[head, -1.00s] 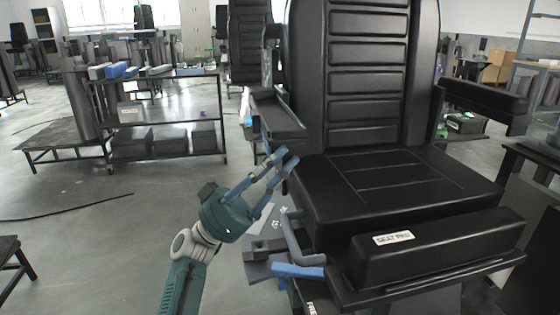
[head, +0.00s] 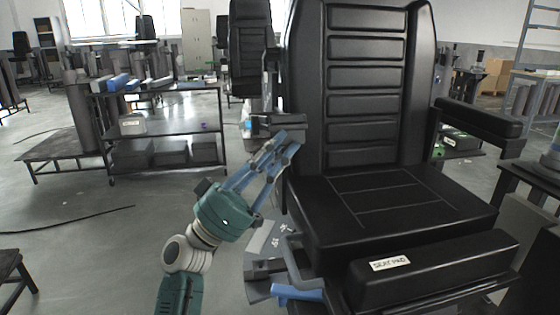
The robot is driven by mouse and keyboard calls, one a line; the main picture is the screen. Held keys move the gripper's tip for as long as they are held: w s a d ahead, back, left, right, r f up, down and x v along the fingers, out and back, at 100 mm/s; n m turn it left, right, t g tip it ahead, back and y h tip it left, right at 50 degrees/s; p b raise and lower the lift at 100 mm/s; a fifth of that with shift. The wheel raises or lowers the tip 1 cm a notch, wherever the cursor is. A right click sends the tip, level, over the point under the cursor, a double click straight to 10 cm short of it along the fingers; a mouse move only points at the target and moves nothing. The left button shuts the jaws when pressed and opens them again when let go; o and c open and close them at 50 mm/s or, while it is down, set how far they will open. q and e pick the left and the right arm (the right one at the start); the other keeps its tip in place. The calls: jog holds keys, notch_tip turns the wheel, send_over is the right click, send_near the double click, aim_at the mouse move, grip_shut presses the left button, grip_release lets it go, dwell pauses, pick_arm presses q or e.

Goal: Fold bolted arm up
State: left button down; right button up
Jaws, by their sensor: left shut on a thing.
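A large black chair has a tall ribbed back (head: 366,85) and a flat seat (head: 390,195). Its left armrest (head: 277,122) is a dark bar beside the backrest, seen nearly end-on. My left gripper (head: 281,148), teal with blue fingers, reaches up from below and is shut on this armrest near its front end; the fingers partly cover its underside. The other armrest (head: 480,120) sticks out level on the right side of the chair. The armrest's pivot is hard to make out. My right gripper is not in view.
A black pad labelled "SEAT PAD" (head: 435,268) lies at the front of the seat. A blue-handled lever (head: 297,292) sits low at the front left. A dark shelf cart (head: 165,130) stands behind on the left. The floor between is mostly open.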

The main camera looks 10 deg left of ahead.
aim_at(278, 129)
pick_arm(q)
jog(key=r, duration=0.3)
jog(key=shift+w+a+r, duration=0.15)
jog(key=shift+w+r, duration=0.1)
jog(key=shift+r, duration=0.05)
jog(key=r, duration=0.2)
jog(key=w+r+b, duration=0.1)
jog(key=r, duration=0.1)
jog(key=w+r, duration=0.1)
jog(key=r, duration=0.1)
jog(key=shift+w+a+r+b, duration=0.15)
jog(key=shift+a+r+b, duration=0.1)
jog(key=shift+a+b, duration=0.15)
jog(key=shift+w+r, duration=0.3)
jog(key=shift+r, duration=0.35)
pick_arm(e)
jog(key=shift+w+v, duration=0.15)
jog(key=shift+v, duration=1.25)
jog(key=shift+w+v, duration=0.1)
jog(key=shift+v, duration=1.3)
pick_arm(q)
jog(key=shift+m, duration=0.3)
jog(key=c, duration=1.8)
grip_release()
jog(key=shift+o, duration=0.7)
jog(key=shift+s, duration=0.15)
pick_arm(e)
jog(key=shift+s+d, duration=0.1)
pick_arm(q)
jog(key=shift+f, duration=0.1)
